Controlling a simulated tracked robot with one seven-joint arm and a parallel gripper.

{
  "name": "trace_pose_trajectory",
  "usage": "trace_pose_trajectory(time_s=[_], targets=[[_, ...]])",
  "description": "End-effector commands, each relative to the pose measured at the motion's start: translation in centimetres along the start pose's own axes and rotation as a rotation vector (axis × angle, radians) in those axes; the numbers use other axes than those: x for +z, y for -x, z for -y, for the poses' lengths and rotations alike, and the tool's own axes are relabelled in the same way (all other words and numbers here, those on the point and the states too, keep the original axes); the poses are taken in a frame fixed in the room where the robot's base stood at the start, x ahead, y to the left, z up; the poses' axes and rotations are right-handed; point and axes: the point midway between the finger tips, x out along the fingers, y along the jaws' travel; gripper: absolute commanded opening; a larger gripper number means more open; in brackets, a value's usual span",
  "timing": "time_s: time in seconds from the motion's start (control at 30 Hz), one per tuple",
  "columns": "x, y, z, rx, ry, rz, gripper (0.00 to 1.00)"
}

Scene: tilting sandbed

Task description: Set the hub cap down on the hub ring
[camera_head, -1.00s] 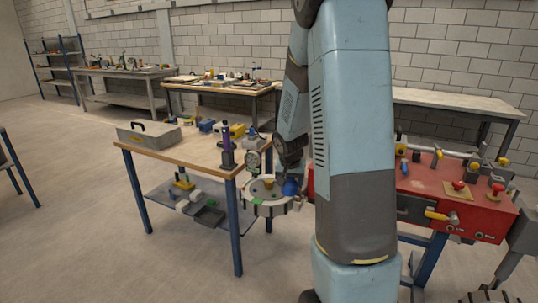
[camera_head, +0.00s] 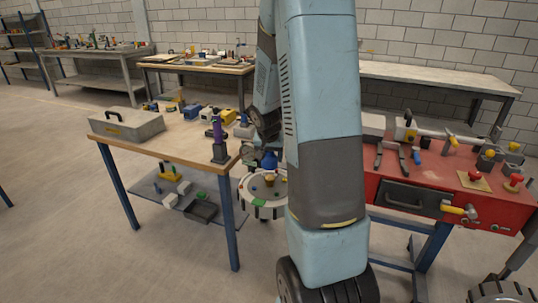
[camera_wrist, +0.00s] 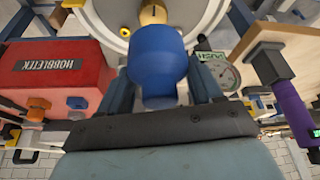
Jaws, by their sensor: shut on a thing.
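My gripper (camera_wrist: 160,84) is shut on a blue, rounded, knob-like piece, the hub cap (camera_wrist: 156,52). The cap also shows as a small blue shape in the head view (camera_head: 268,160), at the far side of a round white-rimmed tray (camera_head: 251,200). In the wrist view, the tray's pale rim (camera_wrist: 98,14) lies beyond the cap. A brass-coloured piece (camera_wrist: 152,13) shows just past the cap; it may be the hub ring, and the cap partly hides it. I see no contact between them, but cannot judge the gap.
A wooden-topped table (camera_head: 178,138) with a grey toolbox (camera_head: 126,124) and a purple-handled tool (camera_head: 217,140) stands left of the tray. A red bench (camera_head: 430,182) stands to the right. A dial gauge (camera_wrist: 215,72) is close beside the cap. My arm hides part of the scene.

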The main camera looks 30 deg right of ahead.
Motion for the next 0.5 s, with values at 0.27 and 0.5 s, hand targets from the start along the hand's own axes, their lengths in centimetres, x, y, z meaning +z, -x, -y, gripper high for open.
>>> trace_pose_trajectory(time_s=[0.27, 0.5], targets=[[0.4, -0.5, 0.1, 0.001, 0.003, 0.002, 0.33], [1.1, -2.2, 0.1, 0.001, 0.002, 0.001, 0.33]])
